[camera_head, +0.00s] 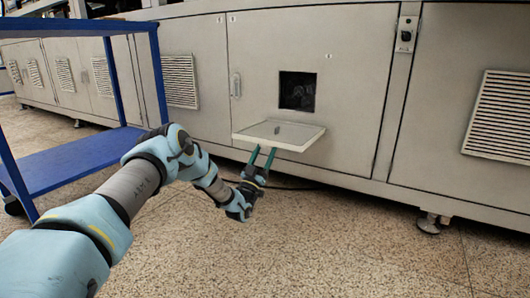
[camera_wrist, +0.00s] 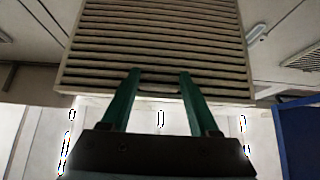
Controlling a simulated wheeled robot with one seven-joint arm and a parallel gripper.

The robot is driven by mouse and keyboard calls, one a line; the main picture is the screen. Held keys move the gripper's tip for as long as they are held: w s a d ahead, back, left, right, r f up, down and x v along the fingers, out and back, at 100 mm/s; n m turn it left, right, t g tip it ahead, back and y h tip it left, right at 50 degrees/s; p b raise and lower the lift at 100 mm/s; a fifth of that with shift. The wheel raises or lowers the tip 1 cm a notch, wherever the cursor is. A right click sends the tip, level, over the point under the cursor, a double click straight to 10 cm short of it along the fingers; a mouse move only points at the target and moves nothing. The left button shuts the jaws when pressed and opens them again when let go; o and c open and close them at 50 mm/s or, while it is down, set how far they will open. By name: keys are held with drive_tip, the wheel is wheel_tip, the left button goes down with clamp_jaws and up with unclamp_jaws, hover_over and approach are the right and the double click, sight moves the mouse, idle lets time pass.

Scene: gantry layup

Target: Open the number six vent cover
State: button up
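The vent cover (camera_head: 279,134) is swung down and out from the machine front and stands nearly horizontal, its smooth inner side up. A dark square opening (camera_head: 297,91) shows above it in the cabinet panel. In the wrist view the cover's slatted face (camera_wrist: 160,40) fills the upper middle. My gripper (camera_head: 265,149) is below the cover's front edge, fingers pointing up at it. In the wrist view the two green fingers of my gripper (camera_wrist: 160,72) are apart with nothing between them. Whether the fingertips touch the cover cannot be told. No number six is readable.
A blue cart (camera_head: 80,158) stands at the left, near my arm. Other slatted vent covers are shut, one at the right (camera_head: 498,115) and one at the left (camera_head: 180,81). The speckled floor (camera_head: 330,245) in front of the machine is clear.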

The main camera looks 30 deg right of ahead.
drive_tip(key=o, duration=0.4)
drive_tip(key=p+v, duration=0.4)
drive_tip(key=v, duration=0.7)
drive_tip(key=shift+d, duration=0.1)
drive_tip(key=shift+w+r, duration=0.1)
